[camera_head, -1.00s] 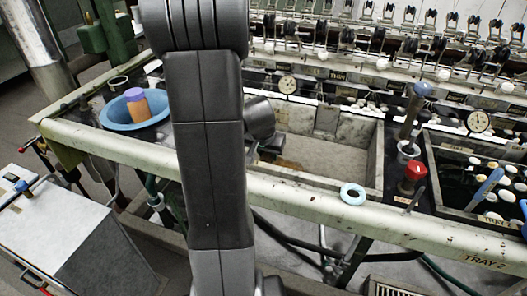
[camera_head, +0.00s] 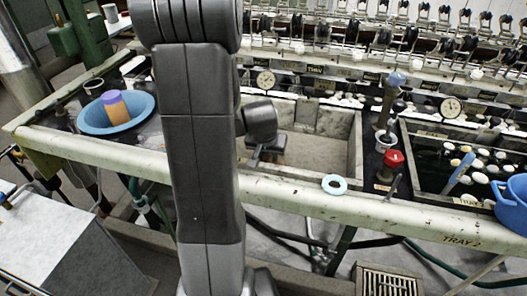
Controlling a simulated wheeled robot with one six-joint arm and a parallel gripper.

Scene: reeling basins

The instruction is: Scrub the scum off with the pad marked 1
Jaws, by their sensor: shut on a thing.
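My gripper (camera_head: 256,157) is low inside the pale stone basin (camera_head: 318,151), mostly behind my own arm. It is shut on a dark block (camera_head: 275,144), whose underside looks brownish. I cannot read a mark on the block or tell for sure that it is the pad marked 1. The block is at or close to the basin floor; contact is not clear. The visible floor to its right looks pale grey, and no scum can be made out there. The left part of the basin is hidden by my arm.
A blue bowl (camera_head: 88,122) with an orange and purple cylinder (camera_head: 115,108) stands left. A red-topped object (camera_head: 393,159), a dark tray with white pieces (camera_head: 423,168) and a blue pot (camera_head: 515,212) are right.

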